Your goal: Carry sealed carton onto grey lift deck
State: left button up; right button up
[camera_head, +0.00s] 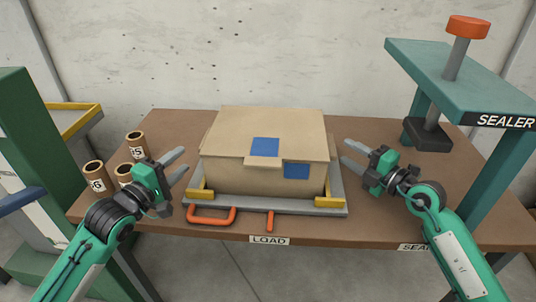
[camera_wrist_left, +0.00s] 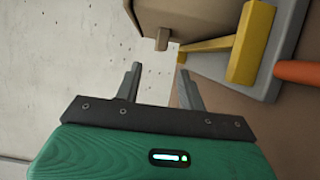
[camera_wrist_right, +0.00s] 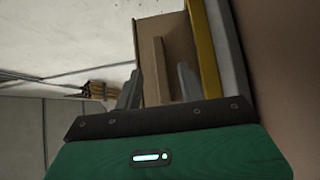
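A closed brown carton (camera_head: 265,130) with two blue patches sits on a grey tray-like frame (camera_head: 250,205) with yellow corner pieces, above the LOAD label. I cannot tell whether this frame is the lift deck. My left gripper (camera_head: 180,163) is open and empty, just left of the carton and apart from it. My right gripper (camera_head: 349,156) is open and empty, just right of the carton. The carton also shows ahead of the fingers in the left wrist view (camera_wrist_left: 195,18) and the right wrist view (camera_wrist_right: 150,60). Its back side is hidden.
An orange handle (camera_head: 211,214) and a small orange lever (camera_head: 270,221) stick out at the frame's front. Several labelled brown tubes (camera_head: 95,175) stand at the left. The teal SEALER press (camera_head: 465,80) stands at the right. A green structure with a yellow rail (camera_head: 75,118) is far left.

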aim_at(202, 142)
pick_arm(q)
jog(key=x, duration=1)
pick_arm(e)
jog(key=x, duration=0.5)
jog(key=shift+w+a, duration=0.2)
jog(key=shift+a, duration=0.05)
pick_arm(q)
grip_shut()
pick_arm(e)
grip_shut()
